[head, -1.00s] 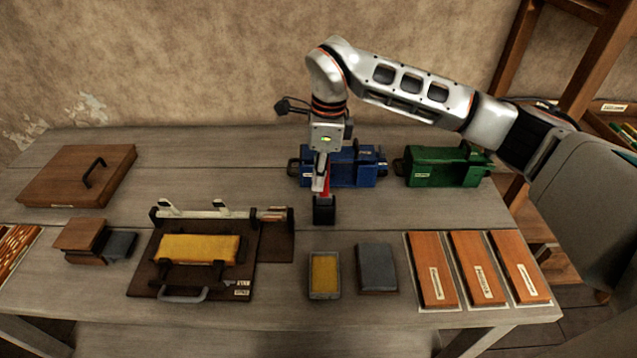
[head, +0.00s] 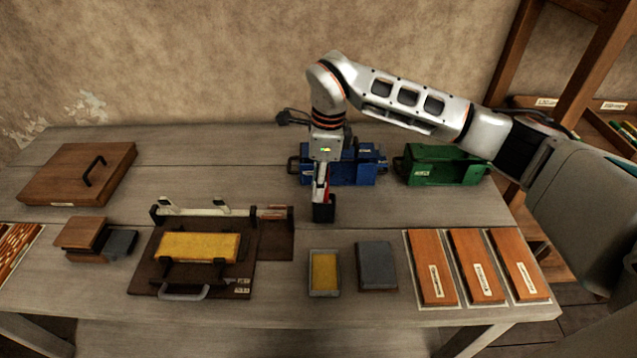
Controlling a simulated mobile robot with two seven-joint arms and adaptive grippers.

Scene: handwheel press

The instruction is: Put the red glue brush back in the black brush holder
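The black brush holder (head: 324,214) stands on the table near the middle, in front of the blue box. My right gripper (head: 320,195) points straight down just over it, with its fingertips at about the holder's rim. It looks shut on the red glue brush (head: 328,188), of which only a thin red strip shows beside the fingers. The brush is upright and its lower end is hidden by the holder's wall. My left gripper is not in view.
A blue box (head: 352,171) and a green box (head: 445,170) stand behind and right. The dark press board with a yellow block (head: 198,247) lies front left. A yellow-topped tray (head: 323,273) and grey block (head: 377,267) lie in front. Bare table lies right of the holder.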

